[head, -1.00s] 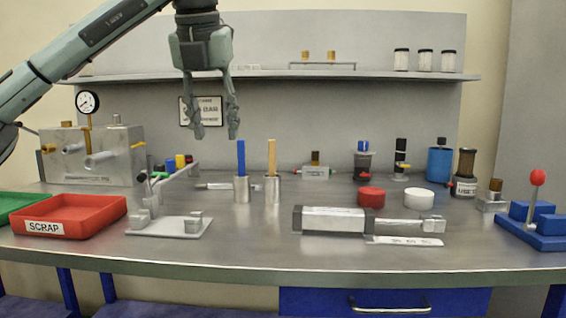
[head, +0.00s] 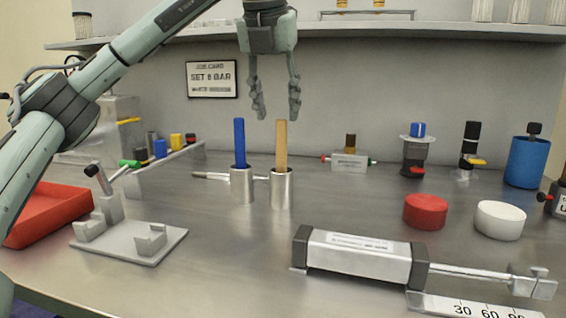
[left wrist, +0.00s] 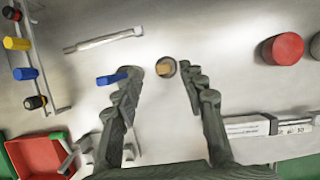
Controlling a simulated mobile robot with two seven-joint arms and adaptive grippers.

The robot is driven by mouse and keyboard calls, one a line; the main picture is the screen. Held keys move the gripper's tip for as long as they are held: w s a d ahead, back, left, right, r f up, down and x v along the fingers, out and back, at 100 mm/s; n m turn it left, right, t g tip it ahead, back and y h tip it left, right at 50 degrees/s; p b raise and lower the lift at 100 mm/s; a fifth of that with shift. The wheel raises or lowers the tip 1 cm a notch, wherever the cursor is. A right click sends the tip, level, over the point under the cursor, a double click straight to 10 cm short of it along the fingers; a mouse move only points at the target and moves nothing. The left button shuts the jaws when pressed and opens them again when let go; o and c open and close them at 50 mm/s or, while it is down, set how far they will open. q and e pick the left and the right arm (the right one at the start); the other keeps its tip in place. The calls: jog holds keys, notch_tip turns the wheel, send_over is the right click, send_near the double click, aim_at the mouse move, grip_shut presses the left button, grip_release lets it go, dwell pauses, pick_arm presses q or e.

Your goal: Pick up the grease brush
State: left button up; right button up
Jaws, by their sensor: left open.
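Two upright handles stand in separate metal cups: a blue handle (head: 239,143) and a wooden tan handle (head: 281,146). Their lower ends are hidden in the cups (head: 242,186) (head: 281,189), so I cannot tell which is the grease brush. My left gripper (head: 276,112) is open and empty, pointing down just above the wooden handle. In the left wrist view, the wooden handle's top (left wrist: 164,69) shows between the fingertips (left wrist: 158,78), and the blue handle (left wrist: 112,78) lies just outside the left finger. My right gripper is not in view.
A metal rod (head: 210,176) lies behind the cups. A grey fixture (head: 150,243) stands front left, by a red tray (head: 45,212). A cylinder (head: 358,257) lies front right, with red (head: 425,211) and white (head: 500,220) round parts behind it. Bench before the cups is clear.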

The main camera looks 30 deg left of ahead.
aim_at(281, 120)
pick_arm(q)
jog(key=x, duration=0.4)
jog(key=shift+d+f, duration=0.2)
jog(key=shift+d, duration=0.1)
grip_shut()
